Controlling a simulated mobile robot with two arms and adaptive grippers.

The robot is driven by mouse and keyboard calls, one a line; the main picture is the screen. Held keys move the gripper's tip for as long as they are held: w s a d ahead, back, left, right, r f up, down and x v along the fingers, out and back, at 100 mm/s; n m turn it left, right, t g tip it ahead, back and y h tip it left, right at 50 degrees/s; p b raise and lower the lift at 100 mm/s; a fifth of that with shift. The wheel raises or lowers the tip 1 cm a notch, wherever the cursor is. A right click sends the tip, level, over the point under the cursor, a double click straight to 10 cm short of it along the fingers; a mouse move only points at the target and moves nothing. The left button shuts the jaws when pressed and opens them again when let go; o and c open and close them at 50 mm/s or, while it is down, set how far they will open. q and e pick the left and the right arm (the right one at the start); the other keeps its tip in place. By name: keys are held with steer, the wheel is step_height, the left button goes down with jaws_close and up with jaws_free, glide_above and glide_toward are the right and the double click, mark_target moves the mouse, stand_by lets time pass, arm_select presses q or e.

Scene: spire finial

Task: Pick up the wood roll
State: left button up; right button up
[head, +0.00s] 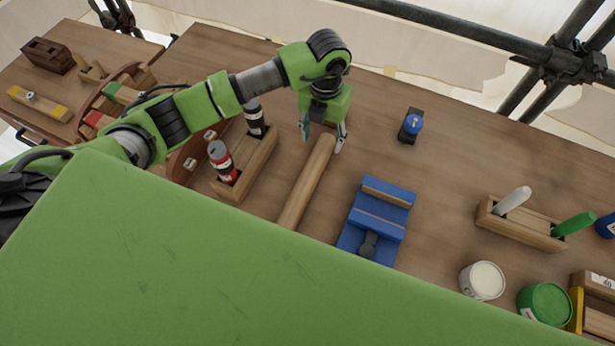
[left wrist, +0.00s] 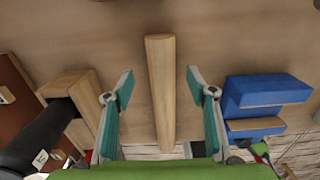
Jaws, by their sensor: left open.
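The wood roll (head: 307,182) is a long pale wooden rod lying on the workbench, between a wooden holder and a blue vise. Its near end is hidden behind my green body in the head view. My left gripper (head: 321,141) points down over the far part of the roll, with its fingers apart. In the left wrist view the roll (left wrist: 161,90) runs lengthwise between the two open teal fingertips (left wrist: 158,82), with a gap on each side. My right gripper is not in view.
A blue vise (head: 375,217) stands right of the roll. A wooden holder (head: 258,165) with a red-black bottle (head: 221,160) and a dark one is on its left. Further right are a small blue-topped item (head: 411,124), a marker holder (head: 519,225) and paint pots (head: 482,281).

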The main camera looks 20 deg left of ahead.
mark_target(322, 146)
arm_select(q)
step_height(322, 146, down, 4)
steer(key=shift+d+f+p, duration=0.1)
steer(key=shift+p, duration=1)
steer(key=shift+f, duration=0.35)
steer(key=shift+w+f, duration=0.1)
steer(key=shift+f, duration=0.1)
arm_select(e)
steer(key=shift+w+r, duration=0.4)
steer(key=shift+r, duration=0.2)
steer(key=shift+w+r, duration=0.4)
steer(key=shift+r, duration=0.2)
arm_select(q)
steer(key=c, duration=1.3)
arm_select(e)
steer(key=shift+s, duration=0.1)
